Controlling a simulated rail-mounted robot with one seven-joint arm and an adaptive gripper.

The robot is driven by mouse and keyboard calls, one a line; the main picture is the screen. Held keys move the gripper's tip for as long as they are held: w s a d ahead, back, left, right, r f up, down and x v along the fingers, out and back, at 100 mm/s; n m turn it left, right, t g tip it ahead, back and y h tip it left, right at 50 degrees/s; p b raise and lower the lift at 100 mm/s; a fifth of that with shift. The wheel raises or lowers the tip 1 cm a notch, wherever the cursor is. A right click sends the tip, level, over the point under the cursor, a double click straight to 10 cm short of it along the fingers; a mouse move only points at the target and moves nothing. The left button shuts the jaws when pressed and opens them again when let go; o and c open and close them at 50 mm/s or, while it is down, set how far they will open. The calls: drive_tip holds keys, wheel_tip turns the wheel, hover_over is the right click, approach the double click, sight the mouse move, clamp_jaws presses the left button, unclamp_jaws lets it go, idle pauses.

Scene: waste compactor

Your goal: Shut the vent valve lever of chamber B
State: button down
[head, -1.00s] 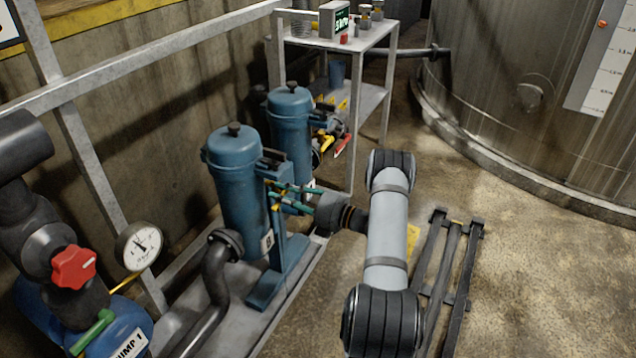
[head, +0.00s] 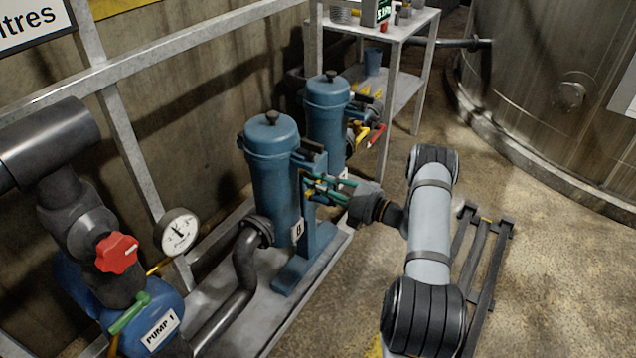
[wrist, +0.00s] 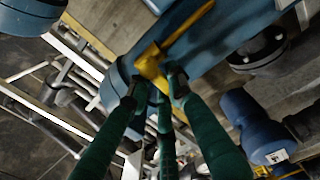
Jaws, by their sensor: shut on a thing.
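Chamber B (head: 270,175) is the nearer blue upright cylinder, with a white label marked B (head: 297,230) on its stand. My gripper (head: 318,184) reaches in from the right at the chamber's near right side. In the wrist view my gripper (wrist: 157,88) has its green fingers closed on a yellow lever (wrist: 150,65) beside a blue body. A yellow arm of it slants up to the right beyond the fingertips. In the head view the fingers mostly hide this lever, and only a small yellow bit shows.
A second blue chamber (head: 327,112) stands behind, with yellow and red levers (head: 375,136) at its right. A shelf rack (head: 412,92) is at the back. Pump 1 (head: 150,318) and a gauge (head: 178,233) are left. A dark floor rack (head: 482,262) lies right of my arm.

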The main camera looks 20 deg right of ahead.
drive_tip(key=c, duration=1.5)
unclamp_jaws()
drive_tip(key=v, duration=1.2)
drive_tip(key=x, duration=1.2)
drive_tip(key=shift+d+f, duration=0.1)
drive_tip(key=shift+d, duration=0.05)
